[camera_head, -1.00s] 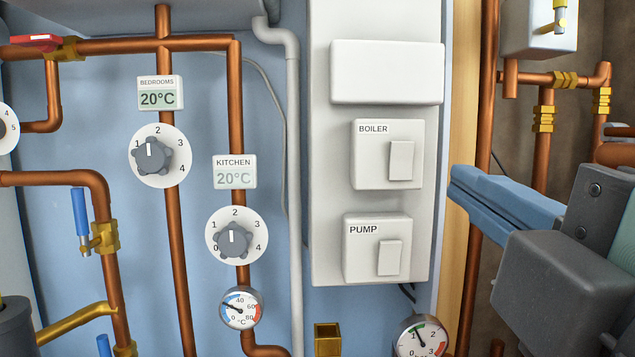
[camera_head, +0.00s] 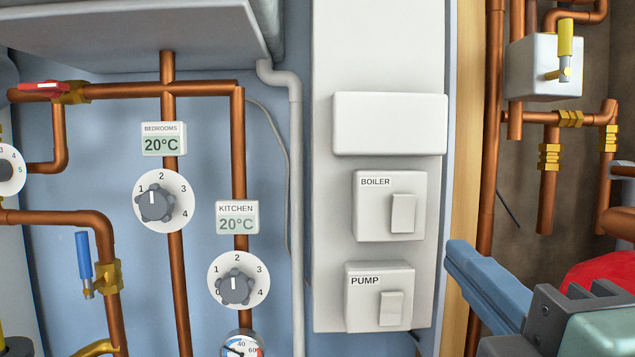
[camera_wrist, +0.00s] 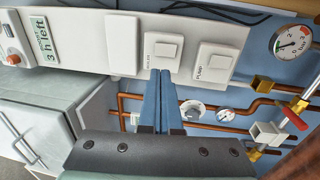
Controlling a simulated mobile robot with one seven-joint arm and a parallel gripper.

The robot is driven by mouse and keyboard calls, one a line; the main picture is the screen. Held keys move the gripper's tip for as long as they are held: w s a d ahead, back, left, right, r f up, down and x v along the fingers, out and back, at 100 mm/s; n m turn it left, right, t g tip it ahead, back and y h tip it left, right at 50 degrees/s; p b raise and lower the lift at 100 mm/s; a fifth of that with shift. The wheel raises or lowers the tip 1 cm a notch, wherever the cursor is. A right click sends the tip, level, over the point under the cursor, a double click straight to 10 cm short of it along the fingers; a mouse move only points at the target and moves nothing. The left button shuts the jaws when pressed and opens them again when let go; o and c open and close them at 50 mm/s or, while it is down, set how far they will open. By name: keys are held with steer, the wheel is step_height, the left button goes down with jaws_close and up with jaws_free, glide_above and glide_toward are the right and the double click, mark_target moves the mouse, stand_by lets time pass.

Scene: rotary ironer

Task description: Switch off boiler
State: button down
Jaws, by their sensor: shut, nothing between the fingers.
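The boiler switch (camera_head: 390,206) is a white box labelled BOILER with a rocker (camera_head: 403,213), on a white panel. In the wrist view the boiler switch (camera_wrist: 162,50) is turned sideways, just beyond my fingertips. My gripper (camera_head: 456,252) has blue fingers held together and empty. In the head view its tips are right of and below the boiler switch, near the panel's right edge. In the wrist view my gripper (camera_wrist: 160,72) points at the panel near the lower edge of the boiler switch. I cannot tell whether it touches.
The pump switch (camera_head: 380,297) is directly below the boiler switch. A blank white box (camera_head: 389,124) is above. The white panel (camera_head: 375,50) has a wooden post (camera_head: 465,130) at its right. Copper pipes (camera_head: 495,150) and thermostat dials (camera_head: 164,200) flank it.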

mark_target(406, 203)
steer(key=w+p, duration=0.3)
steer(key=w, duration=0.1)
steer(key=w+r+p, duration=0.1)
steer(key=w+p, duration=0.5)
steer(key=w, duration=0.1)
steer(key=shift+w+r, duration=0.2)
steer(key=shift+w, duration=0.1)
steer(key=shift+w+r, duration=0.15)
stand_by(0.4)
